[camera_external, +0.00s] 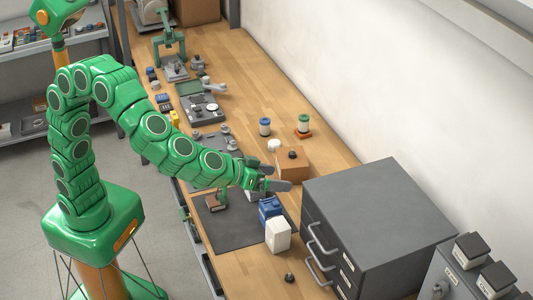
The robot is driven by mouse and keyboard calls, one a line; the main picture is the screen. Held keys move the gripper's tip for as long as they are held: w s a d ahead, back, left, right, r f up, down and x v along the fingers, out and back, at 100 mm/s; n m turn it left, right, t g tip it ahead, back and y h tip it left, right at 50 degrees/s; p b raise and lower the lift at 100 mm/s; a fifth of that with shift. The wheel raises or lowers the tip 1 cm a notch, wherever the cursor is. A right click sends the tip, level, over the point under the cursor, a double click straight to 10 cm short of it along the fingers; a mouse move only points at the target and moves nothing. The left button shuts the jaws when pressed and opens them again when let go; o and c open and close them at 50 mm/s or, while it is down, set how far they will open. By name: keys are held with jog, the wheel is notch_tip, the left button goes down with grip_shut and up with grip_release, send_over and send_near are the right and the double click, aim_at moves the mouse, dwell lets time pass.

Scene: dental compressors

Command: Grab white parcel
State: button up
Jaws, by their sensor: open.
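A white box-shaped parcel (278,236) stands upright on the right front edge of the dark mat, just in front of a blue box (269,209). My gripper (277,177) is open, with its grey fingers pointing right. In the picture it is above and behind the parcel, apart from it, near a brown box with a dark knob (292,163). Another pale object (255,196) shows partly below my gripper, and the gripper hides some of it. I see nothing held between the fingers.
A grey drawer cabinet (380,215) with protruding handles stands close to the parcel's right. A dark mat (232,232) lies left of it. Two small spools and a white round piece (274,145) stand behind. A small dark knob (289,277) lies in front. Tools crowd the far bench.

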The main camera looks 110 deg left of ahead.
jog(key=s+m+y, duration=0.1)
jog(key=s+m, duration=0.1)
jog(key=s, duration=0.2)
send_near(270, 227)
jog(key=w+a, duration=0.4)
jog(key=shift+w+a+f+g, duration=0.15)
jog(key=shift+w+a+f, duration=0.15)
jog(key=shift+a+f, duration=0.2)
jog(key=shift+w+a+f+g, duration=0.15)
jog(key=shift+w+a+f, duration=0.15)
jog(key=shift+a+f, duration=0.2)
jog(key=shift+w+a+f, duration=0.9)
jog(key=shift+a+f, duration=0.05)
jog(key=shift+f, duration=0.1)
jog(key=shift+x, duration=0.85)
jog(key=c, duration=1.1)
